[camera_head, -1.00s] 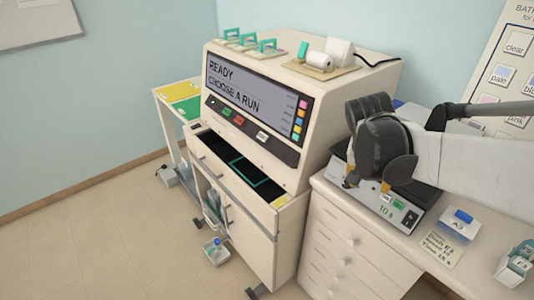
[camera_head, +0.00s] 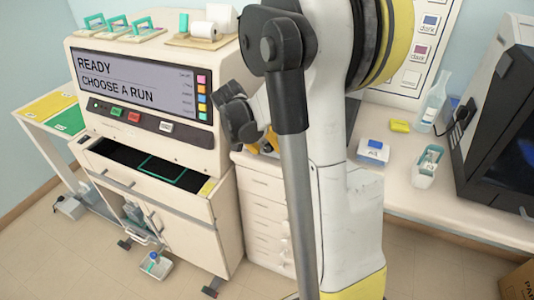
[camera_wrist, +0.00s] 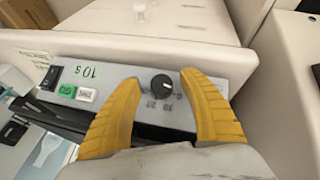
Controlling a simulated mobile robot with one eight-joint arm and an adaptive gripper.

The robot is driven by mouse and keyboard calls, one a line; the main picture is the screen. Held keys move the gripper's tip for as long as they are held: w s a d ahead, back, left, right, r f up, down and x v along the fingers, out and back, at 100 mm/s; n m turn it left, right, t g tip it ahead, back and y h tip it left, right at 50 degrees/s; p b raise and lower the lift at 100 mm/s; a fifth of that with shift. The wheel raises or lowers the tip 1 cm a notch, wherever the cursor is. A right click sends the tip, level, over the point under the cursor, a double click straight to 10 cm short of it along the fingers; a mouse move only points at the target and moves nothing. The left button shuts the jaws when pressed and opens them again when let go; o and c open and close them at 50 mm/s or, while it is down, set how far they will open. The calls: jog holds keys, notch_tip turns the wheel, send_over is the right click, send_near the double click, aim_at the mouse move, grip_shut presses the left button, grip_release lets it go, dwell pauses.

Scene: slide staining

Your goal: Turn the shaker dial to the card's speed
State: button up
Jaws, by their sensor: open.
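In the wrist view the shaker's grey front panel (camera_wrist: 118,82) carries a round black dial (camera_wrist: 161,85) with a small white mark. Printed numbers beside the dial appear upside down and are too small to read surely. My gripper (camera_wrist: 160,78) is open, its two yellow fingers on either side of the dial, with a visible gap each side; contact cannot be told. In the head view my arm hides the shaker, and no speed card shows.
A stainer (camera_head: 150,95) reading "READY CHOOSE A RUN" stands at left with an open drawer (camera_head: 155,172). A drawer cabinet (camera_head: 262,210) is beside it. On the counter are a box marked A (camera_head: 374,150), a yellow block (camera_head: 400,125), a bottle (camera_head: 434,100) and a dark-fronted machine (camera_head: 510,135).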

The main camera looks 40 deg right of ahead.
jog(key=shift+d+f, duration=0.2)
jog(key=shift+f, duration=0.25)
jog(key=shift+c, duration=0.6)
grip_shut()
jog(key=m+t+y, duration=0.1)
jog(key=m+t, duration=0.1)
jog(key=shift+m+t+p, duration=0.3)
jog(key=shift+t+p, duration=0.05)
jog(key=shift+t, duration=0.05)
jog(key=m+t+y+b, duration=0.1)
jog(key=m+t, duration=0.1)
jog(key=t, duration=0.1)
jog(key=shift+m+t, duration=0.3)
jog(key=shift+m, duration=0.1)
